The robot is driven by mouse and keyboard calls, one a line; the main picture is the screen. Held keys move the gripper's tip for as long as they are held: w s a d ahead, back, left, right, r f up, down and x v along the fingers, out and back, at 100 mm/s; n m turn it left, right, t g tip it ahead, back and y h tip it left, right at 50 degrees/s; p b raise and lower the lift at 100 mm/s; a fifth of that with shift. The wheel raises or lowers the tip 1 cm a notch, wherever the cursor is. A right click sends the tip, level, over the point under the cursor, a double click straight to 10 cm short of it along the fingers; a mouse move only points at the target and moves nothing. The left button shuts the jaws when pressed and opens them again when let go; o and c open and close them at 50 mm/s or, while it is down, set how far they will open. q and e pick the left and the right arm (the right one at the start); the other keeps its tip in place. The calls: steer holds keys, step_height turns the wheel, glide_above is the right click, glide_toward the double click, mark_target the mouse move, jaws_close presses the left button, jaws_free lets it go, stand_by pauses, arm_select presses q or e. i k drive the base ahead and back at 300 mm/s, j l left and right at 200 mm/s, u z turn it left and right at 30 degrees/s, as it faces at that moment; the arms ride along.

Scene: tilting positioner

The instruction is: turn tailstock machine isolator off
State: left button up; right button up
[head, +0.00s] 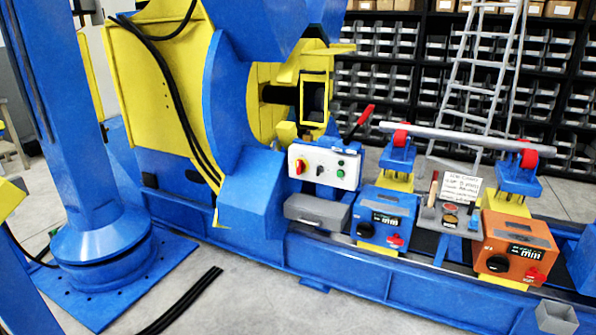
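A white control box (324,164) is mounted on the blue frame near the middle. It carries a red rotary knob on a yellow plate (300,167), a small black knob and green and red buttons. A blue power unit (383,217) to its right has a black rotary knob (365,230) and a red fitting (394,240). An orange power unit (518,247) further right has a black rotary knob (497,264) and a red fitting (531,275). I cannot read which of these is labelled tailstock, nor the knob settings. Neither gripper shows.
A grey box (317,210) sits below the control box. A handwritten card (460,187) stands between the power units. Rollers carry a long grey bar (465,138) above them. Black cables (182,302) lie on the floor. Open floor lies in front of the blue rail.

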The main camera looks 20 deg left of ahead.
mark_target(300, 166)
steer(key=i+j, duration=0.65)
steer(key=i, duration=0.15)
